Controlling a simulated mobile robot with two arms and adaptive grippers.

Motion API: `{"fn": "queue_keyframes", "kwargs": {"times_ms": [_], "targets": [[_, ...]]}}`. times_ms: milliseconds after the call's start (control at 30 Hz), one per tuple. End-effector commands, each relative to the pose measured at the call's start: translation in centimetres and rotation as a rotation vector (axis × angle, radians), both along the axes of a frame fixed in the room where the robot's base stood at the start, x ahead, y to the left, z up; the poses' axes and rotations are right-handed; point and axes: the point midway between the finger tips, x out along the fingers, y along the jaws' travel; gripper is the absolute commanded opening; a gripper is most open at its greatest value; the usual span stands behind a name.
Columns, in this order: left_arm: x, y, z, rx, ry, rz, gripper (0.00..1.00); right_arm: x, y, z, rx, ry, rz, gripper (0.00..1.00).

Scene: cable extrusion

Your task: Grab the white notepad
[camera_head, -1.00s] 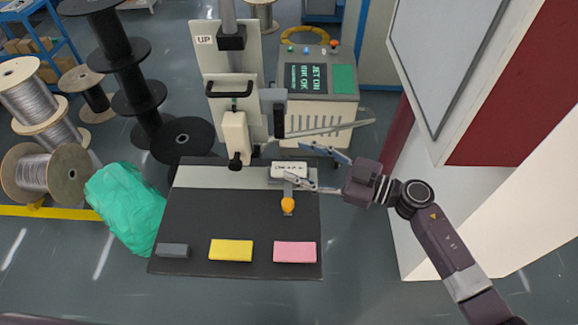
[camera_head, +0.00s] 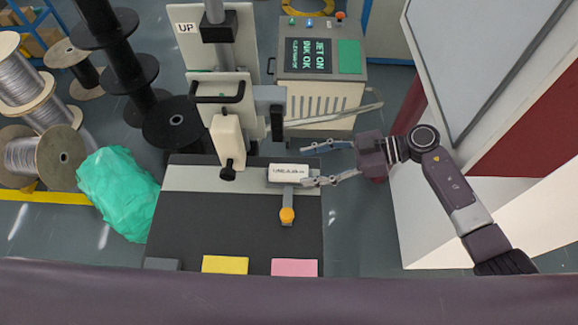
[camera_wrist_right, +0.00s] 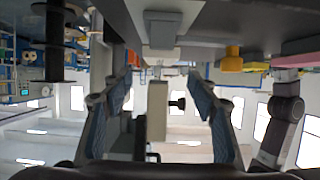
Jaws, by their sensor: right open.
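I cannot make out a clear white notepad. The white thing nearest my right gripper is a small block with dark lettering (camera_head: 288,173) at the back of the dark table, above a lever with an orange knob (camera_head: 287,215). My right gripper (camera_head: 304,166) is open and empty at the right of this block. One finger is behind the block's right end, the other beside it; contact is unclear. In the right wrist view the picture looks inverted, and the open fingers (camera_wrist_right: 162,78) spread with nothing between them near the lens. My left gripper is not in view.
Grey (camera_head: 161,264), yellow (camera_head: 225,265) and pink (camera_head: 294,267) pads lie at the table's front. A dark band of my own body hides part of them. A press stands behind the table, and a control box (camera_head: 319,65) behind the gripper. The table's middle is clear.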

Motion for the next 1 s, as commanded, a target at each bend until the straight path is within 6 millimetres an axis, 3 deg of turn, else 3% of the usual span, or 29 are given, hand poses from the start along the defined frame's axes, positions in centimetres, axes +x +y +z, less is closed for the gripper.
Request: {"fn": "queue_keyframes", "kwargs": {"times_ms": [100, 233, 500, 633, 833, 1000], "targets": [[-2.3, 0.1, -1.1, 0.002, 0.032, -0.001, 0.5, 0.0, 1.4, -0.8, 0.003, -0.002, 0.002, 0.54], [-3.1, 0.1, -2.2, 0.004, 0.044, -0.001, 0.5, 0.0, 2.6, -1.4, 0.004, -0.003, 0.002, 0.54], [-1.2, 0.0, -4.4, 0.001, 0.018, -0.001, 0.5, 0.0, 5.6, -2.7, 0.004, -0.004, 0.002, 0.54], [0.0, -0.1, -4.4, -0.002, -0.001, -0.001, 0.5, 0.0, 6.1, -2.7, 0.003, -0.002, 0.0, 0.54], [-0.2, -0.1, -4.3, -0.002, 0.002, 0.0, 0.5, 0.0, 6.1, -2.6, 0.002, -0.003, -0.001, 0.54], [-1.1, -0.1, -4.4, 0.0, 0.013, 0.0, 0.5, 0.0, 6.1, -2.7, 0.002, -0.003, -0.001, 0.35]]}}
